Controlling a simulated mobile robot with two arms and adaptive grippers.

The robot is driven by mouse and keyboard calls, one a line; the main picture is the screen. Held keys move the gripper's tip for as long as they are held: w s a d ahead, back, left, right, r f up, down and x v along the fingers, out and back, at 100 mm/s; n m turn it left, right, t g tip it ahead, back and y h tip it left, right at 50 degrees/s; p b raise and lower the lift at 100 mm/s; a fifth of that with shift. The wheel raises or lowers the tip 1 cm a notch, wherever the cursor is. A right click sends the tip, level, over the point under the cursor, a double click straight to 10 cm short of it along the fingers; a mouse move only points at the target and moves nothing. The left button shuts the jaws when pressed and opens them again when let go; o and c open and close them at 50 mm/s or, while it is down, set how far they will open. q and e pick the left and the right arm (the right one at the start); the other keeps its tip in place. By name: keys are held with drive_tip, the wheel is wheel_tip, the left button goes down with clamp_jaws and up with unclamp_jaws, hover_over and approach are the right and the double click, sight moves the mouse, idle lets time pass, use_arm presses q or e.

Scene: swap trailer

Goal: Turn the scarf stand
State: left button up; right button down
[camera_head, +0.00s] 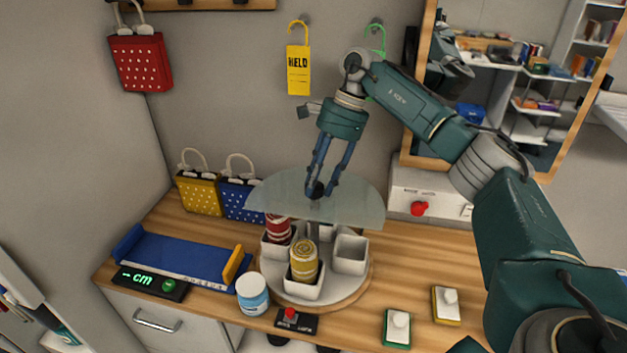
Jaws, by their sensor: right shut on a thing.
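The scarf stand (277,285) is a round turntable on the wooden counter, with several white square cups on it. A red roll (278,229) stands in the left cup and a yellow roll (304,262) in the front cup. The right cup (350,255) looks empty. A translucent grey disc (350,203) sits above the cups and partly hides the rear ones. My right gripper (316,188) points down with its fingers shut on the dark knob (316,193) at the disc's middle. My left gripper is not in view.
A blue-and-white roll (252,294) stands close to the stand's left edge. A black box with a red button (295,319) is in front. A blue measuring tray (180,258), yellow and blue bags (200,193) lie left. Two switch blocks (397,327) are front right; a mirror (545,110) stands behind.

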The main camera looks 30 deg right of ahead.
drive_tip(key=shift+w+a+r, duration=0.2)
drive_tip(key=shift+r, duration=0.15)
drive_tip(key=c, duration=1.4)
unclamp_jaws()
drive_tip(key=shift+o, duration=1.1)
drive_tip(key=shift+a+f, duration=0.1)
drive_tip(key=shift+a, duration=0.05)
wheel_tip(320, 180, up, 10)
